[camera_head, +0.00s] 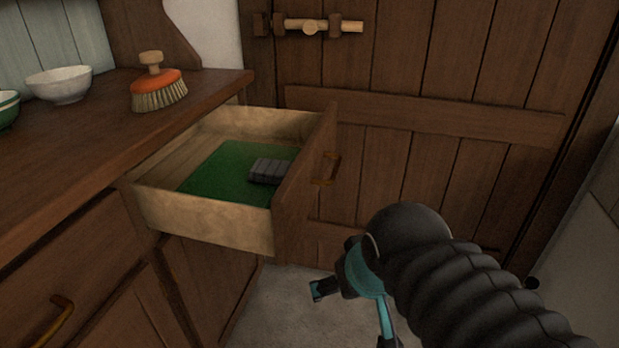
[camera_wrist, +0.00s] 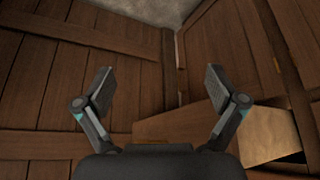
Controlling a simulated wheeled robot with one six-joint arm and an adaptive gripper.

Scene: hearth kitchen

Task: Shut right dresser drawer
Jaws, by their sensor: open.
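The right dresser drawer (camera_head: 204,219) is pulled out, and its wooden inside shows. It has a green lining (camera_head: 222,172) with a small dark grey block (camera_head: 267,171) lying on it. The drawer's front has a brass handle (camera_head: 327,169). My gripper (camera_head: 335,290) is in front of and below the drawer front, to its right in the head view, apart from it. In the wrist view my gripper (camera_wrist: 160,90) has its two fingers spread wide with nothing between them. Part of the drawer (camera_wrist: 220,128) shows at the lower right there.
On the dresser top (camera_head: 95,135) stand an orange brush (camera_head: 157,82), a white bowl (camera_head: 59,84) and a green bowl (camera_head: 8,108). Another drawer with a handle (camera_head: 52,322) is at the lower left. A plank door (camera_head: 430,60) with a wooden latch (camera_head: 310,26) stands behind the drawer.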

